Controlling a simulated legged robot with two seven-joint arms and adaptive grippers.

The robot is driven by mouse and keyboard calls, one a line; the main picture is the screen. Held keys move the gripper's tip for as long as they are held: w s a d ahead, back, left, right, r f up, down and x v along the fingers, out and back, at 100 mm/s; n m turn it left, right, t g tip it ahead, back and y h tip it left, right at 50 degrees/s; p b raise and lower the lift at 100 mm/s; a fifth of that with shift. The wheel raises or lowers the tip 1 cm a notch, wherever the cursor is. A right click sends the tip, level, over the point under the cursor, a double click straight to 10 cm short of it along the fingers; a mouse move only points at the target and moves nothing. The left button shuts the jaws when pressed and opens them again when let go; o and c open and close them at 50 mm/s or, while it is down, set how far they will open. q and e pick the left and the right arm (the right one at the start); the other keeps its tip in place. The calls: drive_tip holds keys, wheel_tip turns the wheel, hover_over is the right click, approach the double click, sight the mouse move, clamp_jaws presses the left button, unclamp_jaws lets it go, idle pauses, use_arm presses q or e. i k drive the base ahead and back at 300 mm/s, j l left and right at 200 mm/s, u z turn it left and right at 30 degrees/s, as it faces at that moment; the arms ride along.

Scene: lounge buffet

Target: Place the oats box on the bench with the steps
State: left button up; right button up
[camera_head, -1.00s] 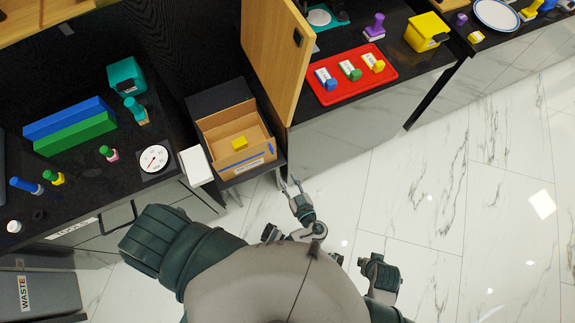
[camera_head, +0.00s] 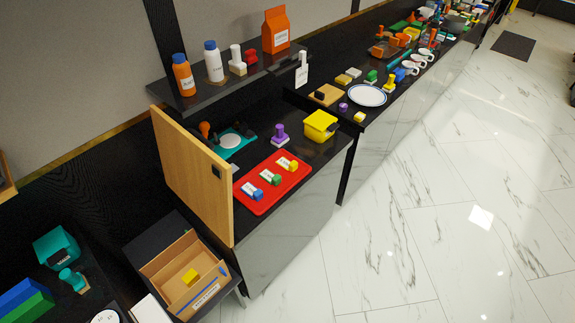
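An orange carton (camera_head: 276,31) with a gabled top and a white label stands upright on the dark raised shelf (camera_head: 207,93). Its label is too small to read, so I cannot tell whether it is the oats box. No other thing in view is clearly an oats box. I cannot pick out a bench with steps; a long dark bench (camera_head: 334,151) runs from the middle toward the upper right. Neither of my grippers is in view.
A wooden door panel (camera_head: 190,174) stands open beside a red tray (camera_head: 247,199) of stamp-like items. A drawer box (camera_head: 165,264) with a yellow block is at lower left. A yellow tub (camera_head: 320,124) and plate (camera_head: 368,96) are on the bench. The marble floor (camera_head: 440,220) is clear.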

sight(192, 278)
drive_tip(key=j+u, duration=0.1)
drive_tip(key=u, duration=0.65)
drive_tip(key=j+u, duration=0.15)
drive_tip(key=u, duration=0.25)
